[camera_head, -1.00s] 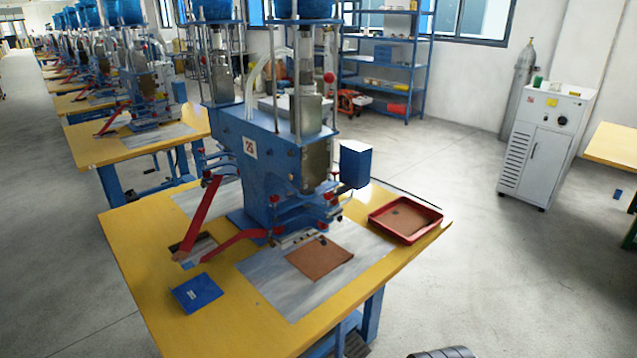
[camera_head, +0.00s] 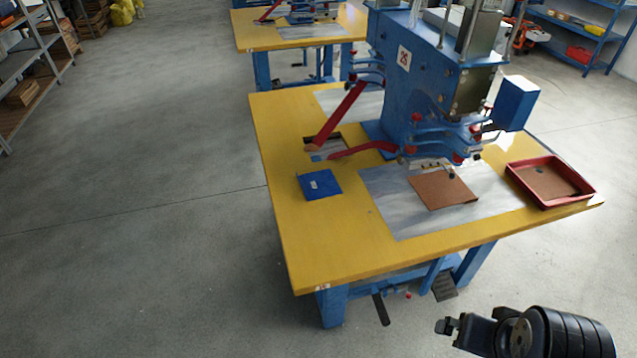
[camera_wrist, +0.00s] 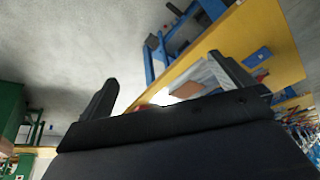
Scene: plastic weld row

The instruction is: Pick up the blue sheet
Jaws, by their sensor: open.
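The blue sheet (camera_head: 319,184) lies flat on the left front part of the yellow table (camera_head: 310,250), with a small light label on it. It seems to show as a small blue patch in the wrist view (camera_wrist: 257,56). My gripper (camera_wrist: 165,85) is open in the wrist view, its two dark fingers wide apart. It holds nothing and is well away from the sheet. In the head view part of my arm shows at the bottom right, off the table's front edge.
A blue welding machine (camera_head: 425,90) with red levers stands behind the sheet. A brown sheet (camera_head: 442,191) lies on the grey plate (camera_head: 395,212) to the right. A red tray (camera_head: 545,203) sits at the table's right. The floor (camera_head: 130,240) left of the table is clear.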

